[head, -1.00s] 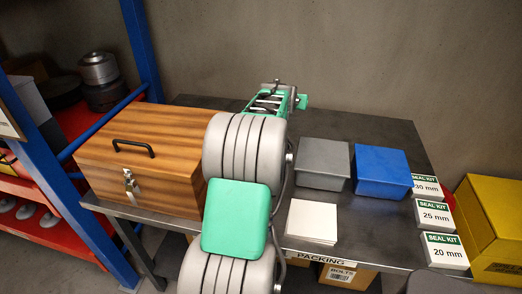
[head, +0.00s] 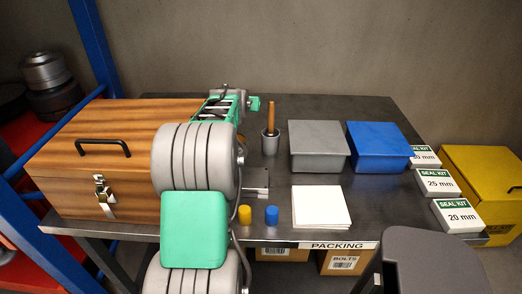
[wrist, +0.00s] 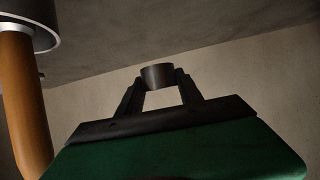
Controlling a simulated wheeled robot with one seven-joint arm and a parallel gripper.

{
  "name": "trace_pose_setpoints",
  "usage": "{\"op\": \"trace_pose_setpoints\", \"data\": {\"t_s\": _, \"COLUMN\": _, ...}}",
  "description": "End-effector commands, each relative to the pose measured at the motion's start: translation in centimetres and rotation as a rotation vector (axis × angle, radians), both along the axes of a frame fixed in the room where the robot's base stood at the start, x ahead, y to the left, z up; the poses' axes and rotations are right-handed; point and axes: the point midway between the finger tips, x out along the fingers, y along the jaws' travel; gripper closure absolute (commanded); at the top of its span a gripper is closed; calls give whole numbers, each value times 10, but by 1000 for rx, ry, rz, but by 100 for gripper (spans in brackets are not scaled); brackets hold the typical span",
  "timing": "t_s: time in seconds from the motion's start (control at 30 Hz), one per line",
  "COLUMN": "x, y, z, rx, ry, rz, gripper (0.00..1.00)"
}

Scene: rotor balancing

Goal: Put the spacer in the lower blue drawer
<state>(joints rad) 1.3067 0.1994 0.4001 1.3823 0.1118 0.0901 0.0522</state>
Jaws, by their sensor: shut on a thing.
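My gripper (wrist: 157,78) is shut on a short dark grey cylinder, the spacer (wrist: 157,76), which sits between the two black fingertips in the wrist view. That view looks upside down, with the dark table surface across its top. The spacer appears held clear of the table. In the head view my own arm hides the gripper and spacer. A blue lidded box (head: 378,146) stands on the table at the back right. I see no blue drawer that I can make out in either view.
A metal cup (head: 270,146) with a wooden handle stands close to my gripper. A grey box (head: 317,146), white pad (head: 321,207), yellow piece (head: 245,215) and blue piece (head: 271,216) are on the table (head: 345,104). A wooden chest (head: 95,160) stands left.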

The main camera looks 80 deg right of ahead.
Motion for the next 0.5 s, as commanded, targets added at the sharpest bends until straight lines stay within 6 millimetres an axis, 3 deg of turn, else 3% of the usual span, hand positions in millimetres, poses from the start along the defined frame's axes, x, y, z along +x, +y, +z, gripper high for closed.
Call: {"op": "trace_pose_setpoints", "data": {"t_s": 0.5, "x": 0, "y": 0, "z": -92, "rx": 1, "ry": 0, "rz": 0, "gripper": 100}}
